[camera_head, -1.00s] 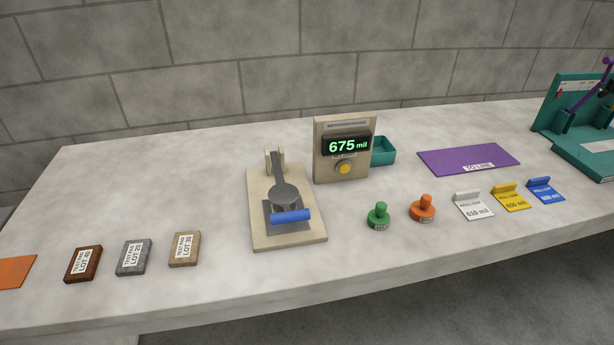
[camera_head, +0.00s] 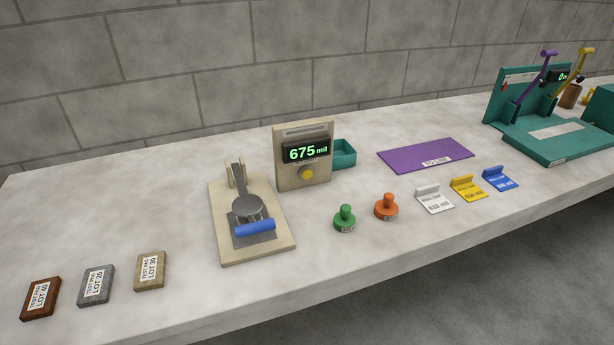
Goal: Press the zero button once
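A beige gauge box (camera_head: 290,165) stands upright near the middle of the bench. Its green display (camera_head: 307,152) reads 675 mil. A round yellow button (camera_head: 306,173) sits on its front below the display; I take it as the zero button, though its label is too small to read. Neither of my grippers is in view.
Green (camera_head: 345,218) and orange (camera_head: 387,207) stamps stand right of the press. Three labelled pads, including the brown one (camera_head: 41,298), lie at left. White, yellow and blue tags, a purple mat (camera_head: 425,155), a teal tray (camera_head: 343,154) and a teal lever machine (camera_head: 560,140) are at right.

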